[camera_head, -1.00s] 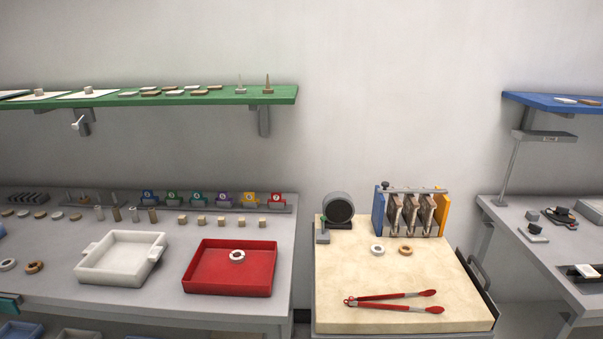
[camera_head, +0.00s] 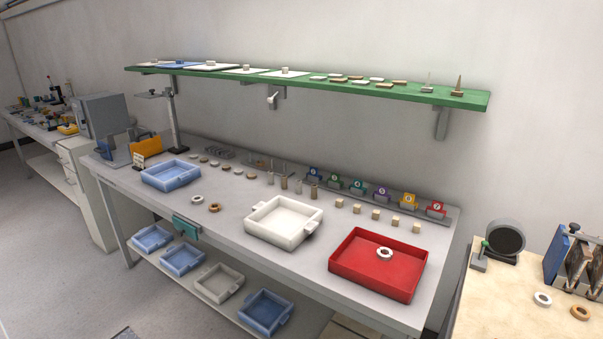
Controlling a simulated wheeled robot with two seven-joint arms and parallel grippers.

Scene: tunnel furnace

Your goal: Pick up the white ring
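Several white rings are in view, and I cannot tell which one the task means. One white ring (camera_head: 384,253) lies inside the red tray (camera_head: 345,270) on the grey table. Another white ring (camera_head: 198,200) lies on the same table, beside a brown ring (camera_head: 214,208), between the blue tray and the white tray. A third white ring (camera_head: 542,299) lies on the beige-topped table at the right, beside another brown ring (camera_head: 580,312). Neither of my grippers shows in this view.
The grey table (camera_head: 230,233) also holds a white tray (camera_head: 270,240), a blue tray (camera_head: 150,182), small blocks and numbered coloured holders. A green shelf (camera_head: 460,100) hangs above it. Several trays stand on the lower shelf. Open floor (camera_head: 60,260) lies at the left.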

